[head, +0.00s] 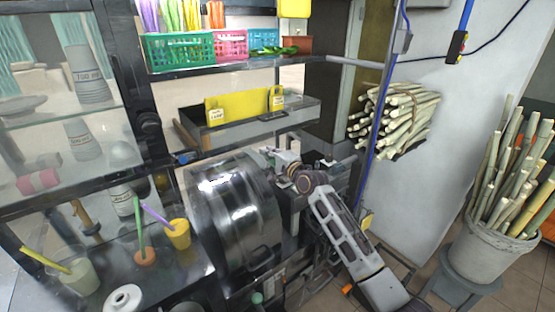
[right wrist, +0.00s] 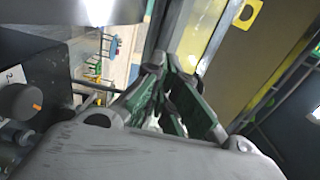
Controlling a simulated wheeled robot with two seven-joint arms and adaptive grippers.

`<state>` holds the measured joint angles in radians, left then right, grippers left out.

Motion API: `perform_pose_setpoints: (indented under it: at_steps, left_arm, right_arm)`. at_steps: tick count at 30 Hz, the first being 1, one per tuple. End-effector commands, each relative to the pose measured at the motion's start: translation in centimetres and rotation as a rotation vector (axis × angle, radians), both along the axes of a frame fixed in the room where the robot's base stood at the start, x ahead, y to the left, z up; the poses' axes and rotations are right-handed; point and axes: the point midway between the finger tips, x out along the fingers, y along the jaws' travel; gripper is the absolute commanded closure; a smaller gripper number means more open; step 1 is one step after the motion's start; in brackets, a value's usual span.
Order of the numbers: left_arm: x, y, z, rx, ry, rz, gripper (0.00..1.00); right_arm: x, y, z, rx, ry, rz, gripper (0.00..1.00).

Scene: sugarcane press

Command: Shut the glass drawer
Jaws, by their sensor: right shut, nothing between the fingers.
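A long grey drawer-like box (head: 240,128) sits under the upper shelf in the head view, its top open and a yellow panel (head: 232,104) standing in it. I take it for the glass drawer; I cannot tell how far out it is. My right gripper (head: 281,160) is just below its right end, above the right side of the shiny metal drum. Whether it touches the box is unclear. In the right wrist view my right gripper (right wrist: 163,88) is shut with nothing between its fingers. My left gripper is not in view.
The metal drum (head: 235,215) fills the middle. Coloured baskets (head: 180,50) stand on the shelf above. A glass-fronted cabinet (head: 60,115) is at left, with cups with straws below. A blue pole (head: 375,130), cane bundle (head: 395,118) and cane bucket (head: 490,250) are at right.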

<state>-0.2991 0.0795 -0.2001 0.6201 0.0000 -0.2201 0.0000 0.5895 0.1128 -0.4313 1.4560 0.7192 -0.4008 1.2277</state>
Motion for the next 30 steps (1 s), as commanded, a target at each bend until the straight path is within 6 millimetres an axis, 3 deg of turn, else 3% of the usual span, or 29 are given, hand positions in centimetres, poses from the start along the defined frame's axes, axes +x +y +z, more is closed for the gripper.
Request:
perform_pose_setpoints:
  at_steps: [16,30]
  left_arm:
    - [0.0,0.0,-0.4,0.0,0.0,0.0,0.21]
    - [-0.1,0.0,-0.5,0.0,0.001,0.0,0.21]
  right_arm:
    - [-3.7,-2.5,-0.1,0.0,0.0,0.0,1.0]
    - [-4.3,-2.9,0.0,-0.001,0.0,0.0,1.0]
